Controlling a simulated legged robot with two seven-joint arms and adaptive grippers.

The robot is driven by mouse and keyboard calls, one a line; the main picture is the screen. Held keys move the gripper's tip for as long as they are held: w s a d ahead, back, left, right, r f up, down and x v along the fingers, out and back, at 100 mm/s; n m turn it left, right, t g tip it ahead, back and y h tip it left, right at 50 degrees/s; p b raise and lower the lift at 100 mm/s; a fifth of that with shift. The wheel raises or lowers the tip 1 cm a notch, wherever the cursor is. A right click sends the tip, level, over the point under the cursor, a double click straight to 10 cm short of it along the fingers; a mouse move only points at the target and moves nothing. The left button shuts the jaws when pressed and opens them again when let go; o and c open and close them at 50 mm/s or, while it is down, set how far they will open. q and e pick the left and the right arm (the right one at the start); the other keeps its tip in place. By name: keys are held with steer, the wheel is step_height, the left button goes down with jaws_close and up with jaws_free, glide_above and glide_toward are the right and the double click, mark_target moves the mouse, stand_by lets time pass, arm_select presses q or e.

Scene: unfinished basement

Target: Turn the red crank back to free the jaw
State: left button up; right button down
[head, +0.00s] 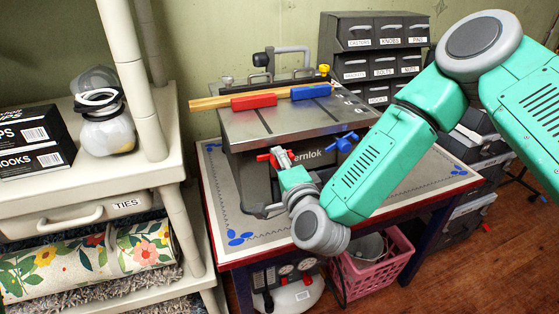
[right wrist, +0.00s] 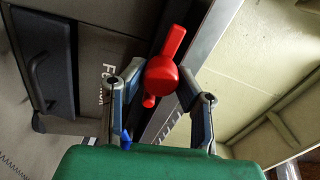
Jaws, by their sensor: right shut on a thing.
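The red crank (head: 264,158) is on the front of the grey bench machine, left of the "ernlok" lettering. My right gripper (head: 281,158) is at it, its fingers partly hidden in the head view. In the right wrist view, the red crank (right wrist: 160,74) sits between the two fingertips of my right gripper (right wrist: 161,78), which is shut on it. On the machine's top (head: 290,122), a red block (head: 254,101) and a blue block (head: 312,91) lie along a wooden strip (head: 208,103). I cannot tell which part is the jaw. My left gripper is out of view.
A blue crank (head: 348,142) is close to the right of the red one, beside my right arm. Labelled drawers (head: 374,45) stand behind. A shelf (head: 90,190) with a jar (head: 105,125) is at left. A pink basket (head: 375,275) is under the table.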

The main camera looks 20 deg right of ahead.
steer(key=shift+s+f, duration=0.25)
steer(key=shift+f, duration=0.25)
steer(key=c, duration=1.3)
jaws_free()
steer(key=shift+o, duration=0.5)
steer(key=shift+a+r, duration=0.1)
steer(key=shift+r, duration=0.15)
steer(key=s, duration=1.1)
steer(key=shift+s+r, duration=0.25)
steer(key=shift+s, duration=0.15)
